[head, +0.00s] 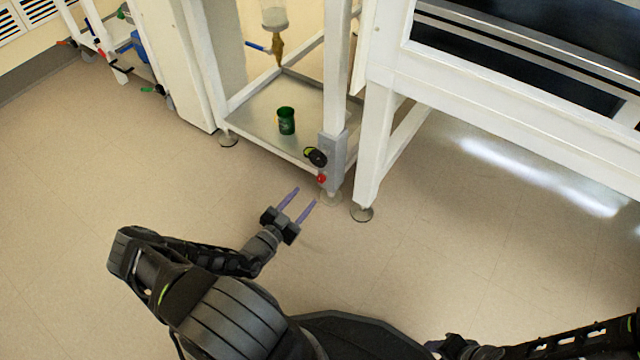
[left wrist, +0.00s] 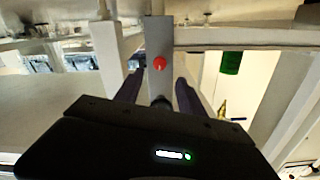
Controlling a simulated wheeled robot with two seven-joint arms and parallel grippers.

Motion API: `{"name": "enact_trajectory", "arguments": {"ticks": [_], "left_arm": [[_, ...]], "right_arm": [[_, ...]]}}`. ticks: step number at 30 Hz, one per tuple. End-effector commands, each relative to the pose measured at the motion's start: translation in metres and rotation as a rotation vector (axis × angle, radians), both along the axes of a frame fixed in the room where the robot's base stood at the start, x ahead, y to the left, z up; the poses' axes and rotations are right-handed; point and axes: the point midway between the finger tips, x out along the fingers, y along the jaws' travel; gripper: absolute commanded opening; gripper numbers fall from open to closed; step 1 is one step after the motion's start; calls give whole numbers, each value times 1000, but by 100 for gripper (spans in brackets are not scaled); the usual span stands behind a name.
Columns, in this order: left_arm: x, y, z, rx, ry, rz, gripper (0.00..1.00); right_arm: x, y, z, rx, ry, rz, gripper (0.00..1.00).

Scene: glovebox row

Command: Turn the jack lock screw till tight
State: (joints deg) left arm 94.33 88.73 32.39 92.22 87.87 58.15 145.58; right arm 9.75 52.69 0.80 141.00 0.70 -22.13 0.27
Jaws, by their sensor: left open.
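A grey jack housing (head: 333,150) is fixed to the front leg of a white frame. A small red knob, which looks like the lock screw (head: 321,179), sits low on it. A round black knob or crank (head: 316,157) is just above the red one. My left gripper (head: 301,201) is open and empty, with two purple fingers pointing toward the red knob, still apart from it. In the left wrist view, which looks upside down, the red lock screw (left wrist: 159,63) shows beyond and between the fingers (left wrist: 158,92). My right gripper's fingers do not show.
A green cup (head: 287,121) stands on the frame's metal shelf (head: 254,118), below a funnel-like vessel (head: 275,20). A white bench leg (head: 373,150) with a round foot is close on the right. The floor (head: 440,250) in front is clear.

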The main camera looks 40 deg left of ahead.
Motion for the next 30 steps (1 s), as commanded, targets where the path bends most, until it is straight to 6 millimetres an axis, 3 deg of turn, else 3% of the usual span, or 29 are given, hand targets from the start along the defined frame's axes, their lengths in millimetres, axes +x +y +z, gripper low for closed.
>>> {"name": "enact_trajectory", "arguments": {"ticks": [5,18,28,30], "left_arm": [[12,-1,-2,2,0,-3,46],[73,0,-2,2,0,-3,46],[78,0,0,2,2,-4,46],[78,0,0,2,2,-4,42]], "right_arm": [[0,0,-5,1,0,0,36],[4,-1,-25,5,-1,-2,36],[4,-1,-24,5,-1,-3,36],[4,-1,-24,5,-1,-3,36]]}}
